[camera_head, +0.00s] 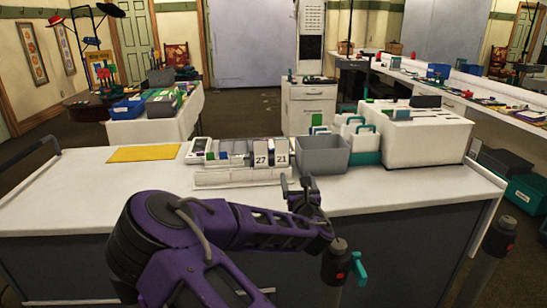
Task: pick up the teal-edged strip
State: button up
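White upright pieces with teal edges (363,142) stand on the counter right of the grey bin, and a low teal band shows at their foot. I cannot tell which of these is the teal-edged strip. My gripper (298,184) is at the front of the grey bin, left of and nearer than the teal-edged pieces. Its two dark fingers stand apart with nothing seen between them, and it does not touch those pieces.
The white counter (420,186) holds a grey open bin (322,158), number cards (270,153) in a rack, a yellow sheet (143,153) and a white box unit (425,137). Posts (338,262) stand in front. The counter's front right is clear.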

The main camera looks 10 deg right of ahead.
jog(key=shift+w+a+f, duration=0.6)
jog(key=shift+w+f, duration=0.15)
jog(key=shift+w, duration=0.05)
send_near(282, 155)
jog(key=w, duration=0.4)
jog(key=shift+w+d+b, duration=0.3)
jog(key=shift+w+b, duration=0.05)
jog(key=shift+w+a, duration=0.1)
jog(key=shift+w, duration=1.3)
jog(key=shift+w+a, duration=0.15)
jog(key=shift+w, duration=1.25)
jog(key=c, duration=1.1)
